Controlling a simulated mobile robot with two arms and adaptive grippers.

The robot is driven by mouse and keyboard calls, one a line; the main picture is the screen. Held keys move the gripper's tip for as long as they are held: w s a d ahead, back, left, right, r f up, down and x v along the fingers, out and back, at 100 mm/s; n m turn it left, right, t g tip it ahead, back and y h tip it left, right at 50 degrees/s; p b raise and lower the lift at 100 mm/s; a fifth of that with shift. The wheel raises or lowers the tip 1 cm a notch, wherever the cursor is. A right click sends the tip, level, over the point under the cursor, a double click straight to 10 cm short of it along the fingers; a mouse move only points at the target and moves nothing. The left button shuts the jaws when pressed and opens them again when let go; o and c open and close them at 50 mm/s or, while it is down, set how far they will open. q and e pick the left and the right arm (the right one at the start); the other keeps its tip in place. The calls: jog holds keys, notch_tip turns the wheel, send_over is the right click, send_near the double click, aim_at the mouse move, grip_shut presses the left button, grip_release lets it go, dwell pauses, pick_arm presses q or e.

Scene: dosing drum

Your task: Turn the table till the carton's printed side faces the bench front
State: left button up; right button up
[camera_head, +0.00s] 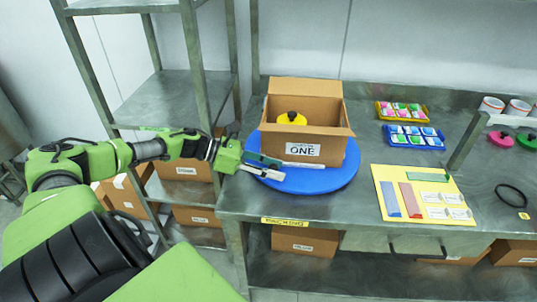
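An open brown carton (330,146) stands on a round blue turntable (335,180) at the bench's left end. The carton's white label (302,149), with "ONE" readable, is on the side towards the bench front, turned slightly. A yellow round item with a black knob (291,118) shows inside the carton. My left gripper (282,170) is at the turntable's front left, just below the carton's left corner. Its two fingers look apart; contact with the disc or carton is unclear. A thin white strip (298,164) shows beside the fingertips. My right gripper is out of view.
A yellow board (425,213) with coloured strips lies right of the turntable. Yellow (400,111) and blue (413,136) trays stand behind it. White rolls (491,106) and a black ring (510,195) are at the right. A metal shelf (165,97) stands left of the bench.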

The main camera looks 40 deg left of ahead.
pick_arm(q)
jog(key=v, duration=0.5)
jog(key=shift+s+a, duration=0.2)
jog(key=shift+s, duration=0.1)
jog(key=v, duration=0.6)
jog(key=shift+r, duration=0.25)
jog(key=shift+a, duration=0.15)
dwell(0.5)
